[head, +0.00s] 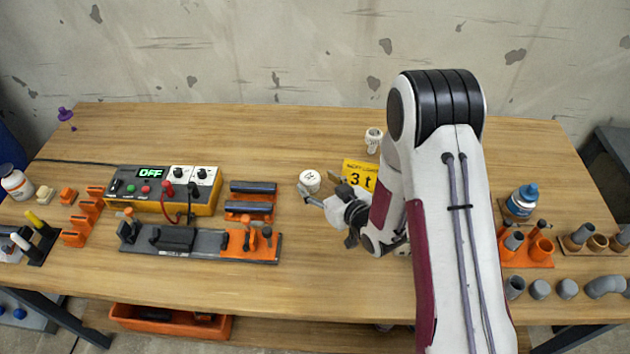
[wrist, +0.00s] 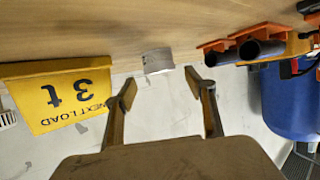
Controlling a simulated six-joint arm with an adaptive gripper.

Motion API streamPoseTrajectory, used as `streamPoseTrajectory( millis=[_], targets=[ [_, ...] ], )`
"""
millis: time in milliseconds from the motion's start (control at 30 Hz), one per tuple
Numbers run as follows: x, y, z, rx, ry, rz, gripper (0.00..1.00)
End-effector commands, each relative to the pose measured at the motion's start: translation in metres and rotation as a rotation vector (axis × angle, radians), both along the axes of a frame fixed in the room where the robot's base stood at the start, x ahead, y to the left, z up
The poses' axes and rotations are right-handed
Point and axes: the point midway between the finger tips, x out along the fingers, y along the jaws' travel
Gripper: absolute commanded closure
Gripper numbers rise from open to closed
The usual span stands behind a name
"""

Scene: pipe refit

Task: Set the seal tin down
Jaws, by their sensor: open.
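The seal tin (head: 310,181) is a small round white tin with dark marking on its lid. It stands upright on the wooden table, left of the yellow sign. In the wrist view, which is upside down, the tin (wrist: 158,62) shows as a pale cylinder against the tabletop, just beyond my fingertips. My gripper (head: 319,185) is open beside the tin, reaching in from the right. In the wrist view my gripper (wrist: 163,84) has its fingers spread wider than the tin, with a visible gap on each side.
A yellow sign (head: 358,171) reading "3 t" stands close by my gripper, partly hidden by my arm. A white fitting (head: 373,138) stands behind it. Dark tubes on orange holders (head: 250,207) lie left of the tin. The table behind the tin is clear.

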Motion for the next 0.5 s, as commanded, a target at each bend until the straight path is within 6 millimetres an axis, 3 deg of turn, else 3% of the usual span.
streamPoseTrajectory(
  millis=[500],
  targets=[
    [-0.049, -0.034, 0.025, -0.001, 0.000, -0.002, 0.45]
  ],
)
